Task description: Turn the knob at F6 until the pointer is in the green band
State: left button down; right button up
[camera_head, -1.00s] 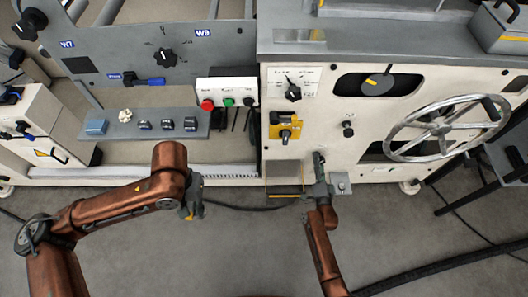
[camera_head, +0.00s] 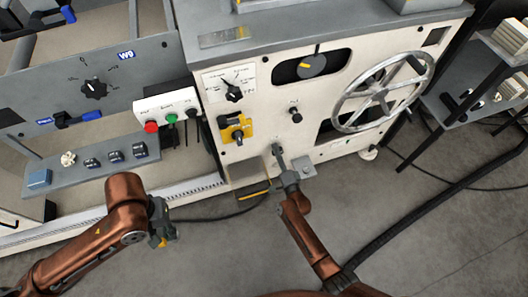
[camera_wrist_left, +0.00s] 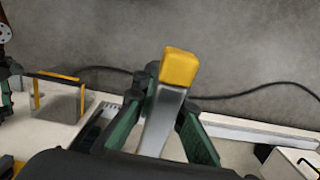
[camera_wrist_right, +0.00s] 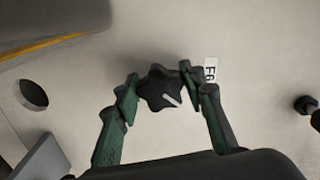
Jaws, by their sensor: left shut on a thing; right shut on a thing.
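In the right wrist view, a black lobed knob (camera_wrist_right: 155,88) with a pale line sits on the cream machine panel, beside a label (camera_wrist_right: 210,70) reading F6. My right gripper (camera_wrist_right: 158,86) is shut on this knob, one finger on each side. In the head view my right gripper (camera_head: 279,152) is at the lower machine front and hides the knob. My left gripper (camera_head: 160,228) is shut on a grey flat piece with a yellow tip (camera_wrist_left: 180,68), held over the floor, away from the machine. I cannot make out a green band or its pointer in any view.
The machine front carries a white dial plate (camera_head: 230,85), a yellow switch (camera_head: 236,130), a small black knob (camera_head: 295,115) and a large handwheel (camera_head: 382,92). A button box (camera_head: 168,110) is to the left. A shelf unit (camera_head: 470,90) stands at right. Cables cross the floor.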

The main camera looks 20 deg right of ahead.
jog(key=o, duration=1.2)
jog(key=shift+s, duration=0.1)
jog(key=s, duration=1.2)
jog(key=shift+d, duration=0.2)
jog(key=shift+w, duration=0.1)
